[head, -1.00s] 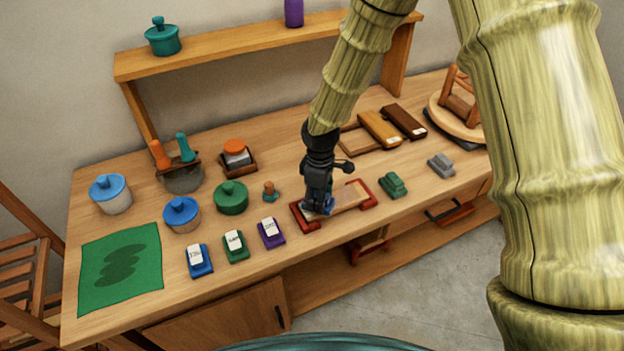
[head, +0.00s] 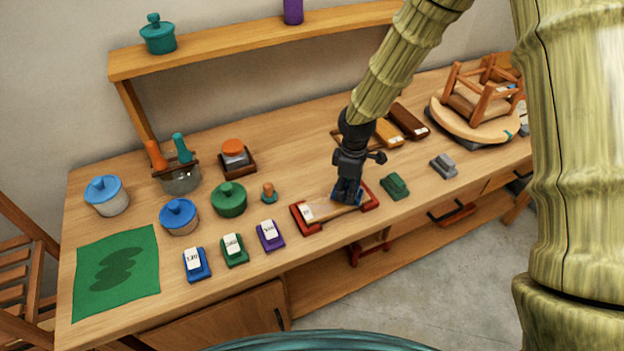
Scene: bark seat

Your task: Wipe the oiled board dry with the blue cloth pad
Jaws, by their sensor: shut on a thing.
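The board (head: 324,209) lies flat in a red-brown holder (head: 303,226) at the front middle of the bench, with a pale label at its left end. My gripper (head: 347,196) points down over the right part of the board. It is shut on the blue cloth pad (head: 359,198), of which only small blue parts show below the fingers. The pad appears to be down on the board, though the contact itself is hidden. I cannot tell from here how oily the surface is.
Labelled blue, green and purple blocks (head: 269,236) stand left of the holder, with lidded pots (head: 179,216) behind. A green block (head: 395,186) and a grey block (head: 443,166) sit to the right. A small upturned stool (head: 478,115) stands at the back right. A green mat (head: 117,272) lies front left.

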